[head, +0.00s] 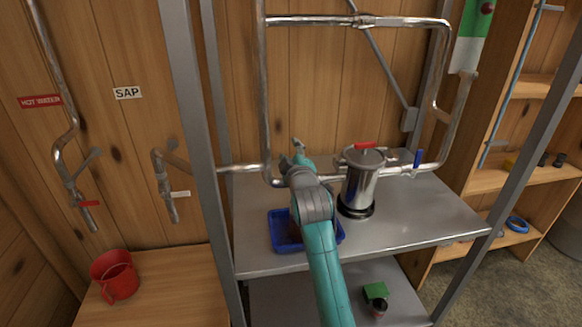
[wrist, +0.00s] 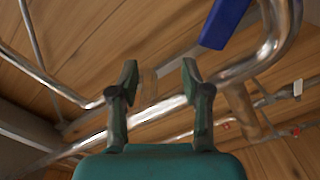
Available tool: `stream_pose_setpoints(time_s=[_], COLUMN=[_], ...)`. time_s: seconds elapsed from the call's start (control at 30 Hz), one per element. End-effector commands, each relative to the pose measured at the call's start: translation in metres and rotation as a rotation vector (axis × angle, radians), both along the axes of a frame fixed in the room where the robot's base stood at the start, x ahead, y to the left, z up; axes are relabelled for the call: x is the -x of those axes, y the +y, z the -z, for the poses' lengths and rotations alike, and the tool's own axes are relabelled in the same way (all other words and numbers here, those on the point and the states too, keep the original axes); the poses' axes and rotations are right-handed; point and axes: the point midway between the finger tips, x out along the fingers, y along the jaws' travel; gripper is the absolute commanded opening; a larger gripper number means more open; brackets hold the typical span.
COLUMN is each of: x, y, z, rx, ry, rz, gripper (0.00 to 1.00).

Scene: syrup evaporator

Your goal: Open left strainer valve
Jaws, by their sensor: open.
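My gripper (head: 293,154) is open and empty in the head view, left of the metal strainer canister (head: 362,187) and in front of the pipe. In the wrist view its two fingers (wrist: 160,72) stand apart, with a shiny pipe (wrist: 160,110) running behind them. A blue lever-like part (wrist: 225,22) shows above and right of the fingers, apart from them; I cannot tell which valve it belongs to. In the head view a blue valve handle (head: 419,158) stands upright right of the canister. No valve handle shows left of the canister, where my arm covers part of the pipe.
A blue tray (head: 285,240) lies on the steel shelf (head: 420,212) below my arm. A steel post (head: 195,150) stands left. The shelf's right side is clear.

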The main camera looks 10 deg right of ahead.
Motion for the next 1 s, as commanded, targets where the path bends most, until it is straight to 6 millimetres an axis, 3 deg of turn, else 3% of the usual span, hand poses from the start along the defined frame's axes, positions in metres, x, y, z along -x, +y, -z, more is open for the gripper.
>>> stream_pose_setpoints(time_s=[0.2, 0.47, 0.63, 0.67, 0.77, 1.0], x=[0.000, 0.000, 0.003, 0.004, 0.013, 0.047], y=[0.000, 0.000, -0.006, -0.009, -0.024, -0.065], z=[-0.017, -0.018, -0.015, -0.014, -0.009, 0.005], rx=[0.000, 0.000, -0.056, -0.090, -0.268, -0.892], ry=[-0.001, 0.000, 0.008, 0.013, 0.033, 0.114], rz=[0.000, 0.000, -0.001, -0.001, -0.005, -0.014], gripper=[0.48, 0.48, 0.08, 0.00, 0.00, 0.00])
